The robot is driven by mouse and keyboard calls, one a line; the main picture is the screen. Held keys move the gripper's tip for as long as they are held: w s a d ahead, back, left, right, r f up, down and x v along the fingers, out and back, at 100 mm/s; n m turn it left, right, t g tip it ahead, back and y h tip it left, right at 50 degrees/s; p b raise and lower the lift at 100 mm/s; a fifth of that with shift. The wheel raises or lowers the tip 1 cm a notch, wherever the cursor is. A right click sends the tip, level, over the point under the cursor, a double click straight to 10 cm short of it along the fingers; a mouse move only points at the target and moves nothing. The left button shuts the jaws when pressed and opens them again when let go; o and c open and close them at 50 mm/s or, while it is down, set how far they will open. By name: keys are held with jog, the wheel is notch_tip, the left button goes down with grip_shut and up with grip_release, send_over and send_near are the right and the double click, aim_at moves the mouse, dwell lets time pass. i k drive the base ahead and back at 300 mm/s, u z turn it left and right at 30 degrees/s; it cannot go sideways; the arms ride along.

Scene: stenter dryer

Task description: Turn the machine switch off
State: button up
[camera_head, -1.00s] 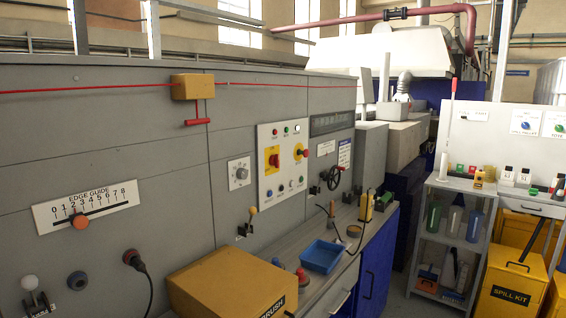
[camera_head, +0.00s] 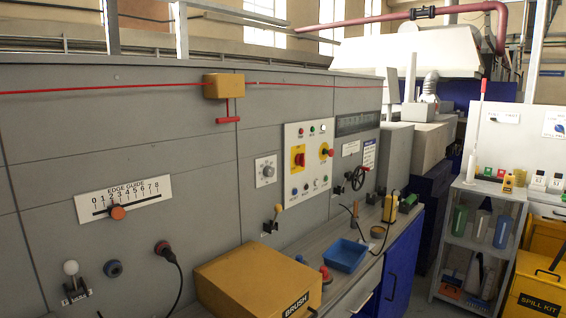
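A white control panel (camera_head: 309,162) is set in the grey machine wall near the middle of the view. On its left is a red rotary switch on a yellow plate (camera_head: 298,159). On its right is another yellow plate (camera_head: 326,152) with a red knob at its edge. Small lamps or buttons sit along the panel's top and bottom. Their labels are too small to read, so I cannot tell which control is the machine switch or its position. My gripper is not in view.
A yellow brush box (camera_head: 245,282), a blue tray (camera_head: 345,256) and a yellow bottle (camera_head: 390,207) stand on the ledge below the panel. A shelf unit (camera_head: 467,240) stands right.

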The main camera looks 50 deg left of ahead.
aim_at(300, 159)
jog(key=z, duration=0.05)
jog(key=i, duration=0.75)
